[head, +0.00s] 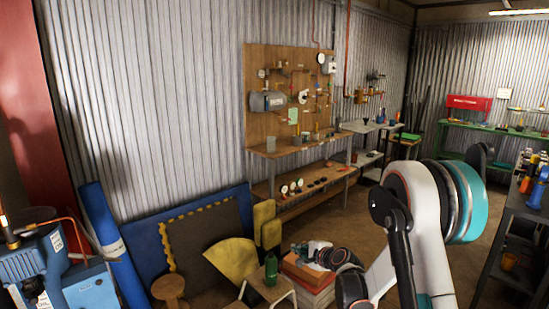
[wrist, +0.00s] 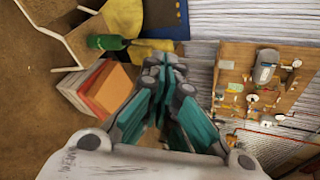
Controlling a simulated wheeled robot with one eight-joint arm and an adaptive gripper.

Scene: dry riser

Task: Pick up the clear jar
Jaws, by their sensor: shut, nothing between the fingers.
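I cannot make out a clear jar in either view; small items on the far benches are too small to tell. My gripper (wrist: 167,68) fills the lower middle of the wrist view. Its teal-padded fingers are shut with nothing held between them. In the head view my gripper (head: 305,249) shows small at the lower middle, in front of or over a stack of boxes (head: 308,284).
A wooden board with pipes and gauges (head: 275,75) stands against the corrugated wall above a shelf (head: 300,146). A green bench (head: 505,130) is at the back right, a dark rack (head: 507,225) at right. Blue machinery (head: 35,265) is at left. Floor lies open between.

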